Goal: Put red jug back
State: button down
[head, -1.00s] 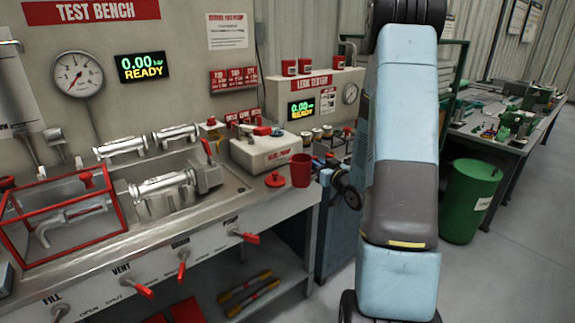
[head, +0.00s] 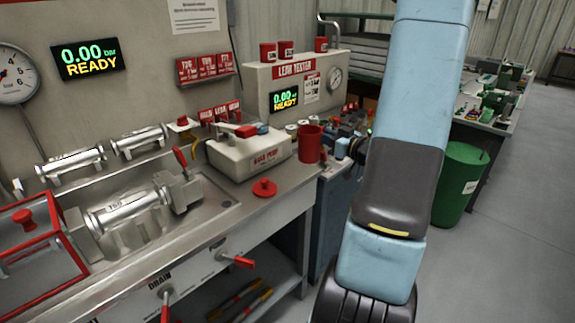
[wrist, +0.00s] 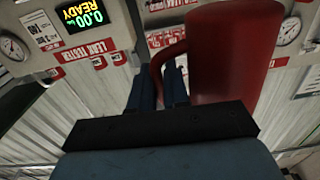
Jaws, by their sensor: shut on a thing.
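The red jug (head: 309,144) is at the right end of the test bench, beside the white pump box. My gripper (head: 352,149) is to its right, partly hidden behind my arm. In the wrist view the jug (wrist: 228,50) fills the upper right, and the fingers of my gripper (wrist: 172,85) are shut on its handle (wrist: 157,62). The jug looks raised at the bench's right edge; its base is not clear against what lies behind. A round red lid (head: 264,187) with a knob lies on the bench top, left of and nearer than the jug.
The white pump box (head: 250,150) stands close left of the jug. Behind is the leak tester (head: 295,85) with several small red containers on top. The sink (head: 135,215) holds a metal cylinder. A green bin (head: 460,185) stands on the floor at right, with open floor beyond.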

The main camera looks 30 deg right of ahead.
jog(key=shift+w+d+f, duration=0.15)
jog(key=shift+w+f, duration=1.55)
jog(key=shift+w, duration=0.6)
jog(key=shift+w+d+f, duration=0.1)
jog(key=shift+w+f, duration=1.65)
jog(key=shift+w, duration=0.6)
jog(key=shift+w+d+f, duration=0.15)
jog(key=shift+w+f, duration=1.55)
jog(key=shift+w, duration=0.6)
jog(key=shift+f, duration=1.25)
jog(key=shift+f, duration=0.1)
jog(key=c, duration=1.1)
grip_release()
